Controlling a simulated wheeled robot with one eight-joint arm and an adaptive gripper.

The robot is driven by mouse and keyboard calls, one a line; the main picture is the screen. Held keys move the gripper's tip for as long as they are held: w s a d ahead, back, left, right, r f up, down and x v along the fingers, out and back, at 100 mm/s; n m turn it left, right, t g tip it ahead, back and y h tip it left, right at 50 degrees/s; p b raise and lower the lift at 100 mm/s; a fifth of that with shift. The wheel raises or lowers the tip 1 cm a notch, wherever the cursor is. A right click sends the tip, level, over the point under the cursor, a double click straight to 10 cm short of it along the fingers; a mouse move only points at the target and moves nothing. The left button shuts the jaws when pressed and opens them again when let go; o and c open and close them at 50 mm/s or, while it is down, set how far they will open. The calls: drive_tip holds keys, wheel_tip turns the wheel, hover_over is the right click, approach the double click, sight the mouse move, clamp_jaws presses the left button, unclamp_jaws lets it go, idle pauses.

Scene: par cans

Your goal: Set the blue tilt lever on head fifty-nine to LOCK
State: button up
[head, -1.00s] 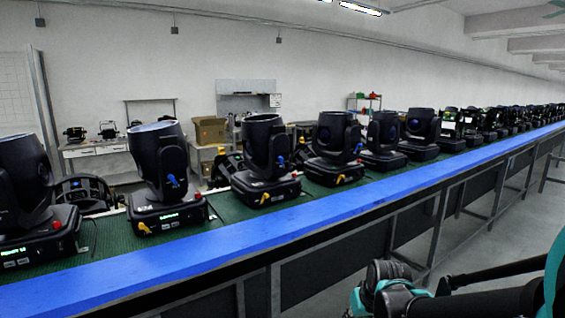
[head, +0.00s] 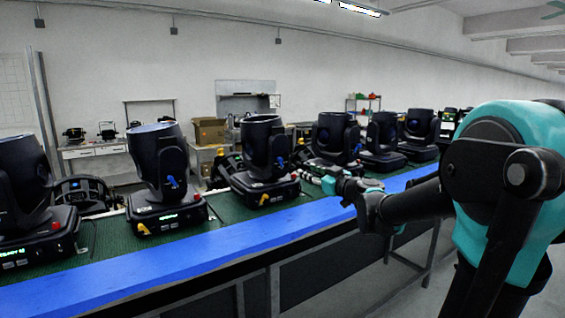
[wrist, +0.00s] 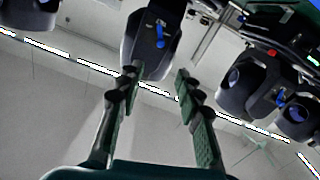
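Several black moving heads stand in a row, and I cannot read their numbers, so I cannot tell which is fifty-nine. Blue levers show on the second head (head: 173,182) and the third head (head: 281,162) from the left. In the wrist view a head (wrist: 150,55) with a blue lever (wrist: 160,34) is ahead of my fingers, and another blue lever (wrist: 280,98) is at right. My gripper (wrist: 155,78) is open and empty, apart from the levers. In the head view my gripper (head: 310,177) is by the third and fourth heads, partly hard to make out.
The heads stand on a green mat (head: 110,236) behind a blue bench edge (head: 190,254). Yellow tabs and red knobs sit on their bases. Neighbouring heads stand close on both sides. Behind are a white table (head: 95,150) and a cardboard box (head: 209,130). My arm hides the bench's right part.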

sight(282, 160)
drive_tip(key=x, duration=1.7)
drive_tip(key=shift+f, duration=0.1)
drive_tip(key=shift+c, duration=0.5)
clamp_jaws()
